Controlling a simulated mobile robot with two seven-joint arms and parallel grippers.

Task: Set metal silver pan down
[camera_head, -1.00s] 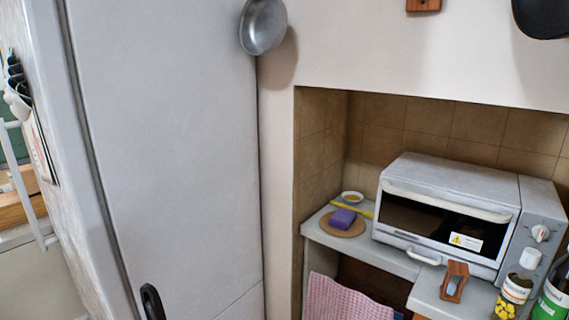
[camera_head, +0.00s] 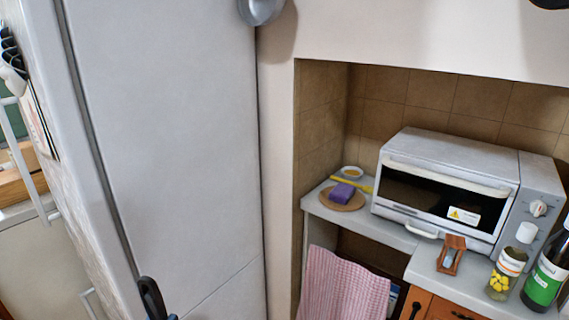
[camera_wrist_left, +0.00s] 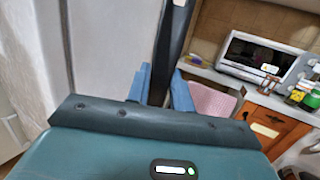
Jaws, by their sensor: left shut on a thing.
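In the left wrist view, the fingers of my left gripper (camera_wrist_left: 160,84) are shut on a long dark handle (camera_wrist_left: 173,45), which I take as the handle of the metal silver pan. The handle stands up from between the fingers. In the head view, the dark handle end (camera_head: 151,296) shows at the bottom edge, in front of the light fridge-like door. The pan's body is hidden or out of frame in both views. My right gripper is not seen.
A silver round pan or bowl (camera_head: 262,10) hangs on the wall. A counter (camera_head: 385,232) at right holds a toaster oven (camera_head: 450,190), a purple sponge on a round board (camera_head: 343,203), an hourglass (camera_head: 451,254), a jar (camera_head: 505,275) and a bottle (camera_head: 545,275). A pink checked towel (camera_head: 342,285) hangs below.

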